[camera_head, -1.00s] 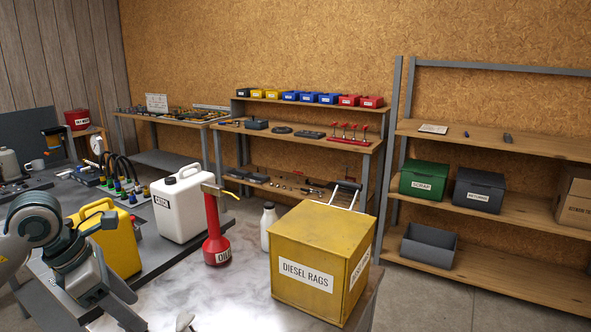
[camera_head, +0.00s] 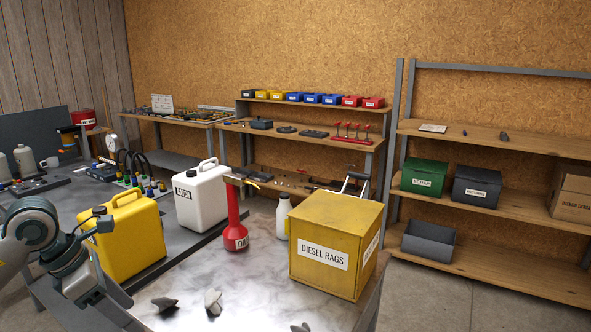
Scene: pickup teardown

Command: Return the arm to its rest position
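My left arm comes in from the left, its wrist low at the left edge of the metal-topped table (camera_head: 255,290). Two dark grey fingertips at the bottom, which look like my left gripper (camera_head: 189,304), stand apart with nothing seen between them. The rest of that gripper is below the picture. One more grey tip, likely of my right gripper (camera_head: 300,328), just shows at the bottom edge. Its other finger is out of view.
A yellow DIESEL RAGS box (camera_head: 326,254), red oil can (camera_head: 235,225) and white bottle (camera_head: 283,216) stand behind the fingertips. A yellow can (camera_head: 125,240) is close behind my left wrist; a white jug (camera_head: 202,196) is farther back. The tabletop's front middle is clear.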

